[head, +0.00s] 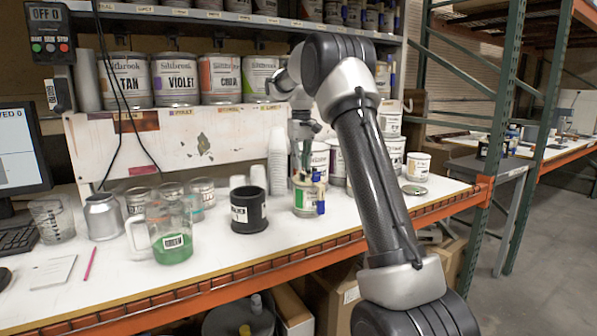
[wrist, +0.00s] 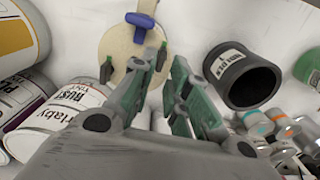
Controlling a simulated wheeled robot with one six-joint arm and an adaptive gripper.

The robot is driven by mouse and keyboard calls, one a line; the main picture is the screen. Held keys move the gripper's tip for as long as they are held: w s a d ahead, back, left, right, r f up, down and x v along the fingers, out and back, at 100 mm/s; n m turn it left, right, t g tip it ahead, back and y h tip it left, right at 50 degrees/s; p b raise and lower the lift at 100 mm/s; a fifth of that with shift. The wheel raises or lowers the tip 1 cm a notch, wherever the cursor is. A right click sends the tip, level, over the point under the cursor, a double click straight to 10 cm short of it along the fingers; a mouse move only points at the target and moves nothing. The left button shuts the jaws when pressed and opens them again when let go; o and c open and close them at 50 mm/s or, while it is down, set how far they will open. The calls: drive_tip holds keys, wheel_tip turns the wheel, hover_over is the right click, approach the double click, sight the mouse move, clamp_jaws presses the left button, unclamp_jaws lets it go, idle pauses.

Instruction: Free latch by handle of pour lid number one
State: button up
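A can with a cream pour lid stands on the bench in the head view (head: 304,200), with blue parts at its right side. In the wrist view the round cream lid (wrist: 118,48) shows from above, with a blue handle (wrist: 128,22) across it. In the head view my gripper (head: 306,150) is just above the can and partly hidden by my arm. I cannot tell whether a fingertip touches the lid.
A black mug-like container (head: 248,210) stands left of the can; it also shows in the wrist view (wrist: 242,75). A pitcher with green liquid (head: 171,235) is farther left. A stack of white cups (head: 277,160) stands behind. Labelled cans (head: 174,80) line the shelf above.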

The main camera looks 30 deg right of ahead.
sight(301, 173)
drive_tip(key=shift+f, duration=1.7)
clamp_jaws()
